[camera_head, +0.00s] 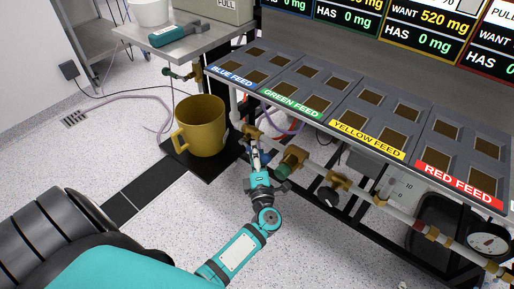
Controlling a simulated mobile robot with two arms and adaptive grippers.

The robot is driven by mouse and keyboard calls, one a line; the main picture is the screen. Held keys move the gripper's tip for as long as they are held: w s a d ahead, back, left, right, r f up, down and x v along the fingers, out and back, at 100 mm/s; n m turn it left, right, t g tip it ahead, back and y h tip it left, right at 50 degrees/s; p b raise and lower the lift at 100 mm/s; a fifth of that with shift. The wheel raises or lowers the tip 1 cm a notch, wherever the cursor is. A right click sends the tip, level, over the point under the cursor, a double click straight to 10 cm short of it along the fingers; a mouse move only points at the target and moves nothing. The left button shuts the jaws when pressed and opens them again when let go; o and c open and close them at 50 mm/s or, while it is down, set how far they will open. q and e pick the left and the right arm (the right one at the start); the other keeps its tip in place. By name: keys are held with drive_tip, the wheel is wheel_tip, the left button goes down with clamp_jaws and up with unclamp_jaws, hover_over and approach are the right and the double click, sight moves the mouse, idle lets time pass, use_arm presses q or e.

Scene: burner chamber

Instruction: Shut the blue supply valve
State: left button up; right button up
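A pipe with brass valve fittings runs below the front edge of the feed table. The brass fitting (251,132) under the BLUE FEED end is partly covered by my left gripper (256,152). A small patch of blue shows beside the fingers, but I cannot tell whether it is the blue supply valve's handle. My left gripper points away from me and reaches up to this fitting. Its fingers are too small and overlapped to show whether they are open or touching. My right gripper is not in view.
A green valve handle (290,163) is close to the right of my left gripper. A yellow mug (201,126) stands on a black plate to the left. The feed table (326,77) overhangs the pipe. A pressure gauge (487,240) is at the far right.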

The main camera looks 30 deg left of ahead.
use_arm(q)
clamp_jaws()
idle(0.4)
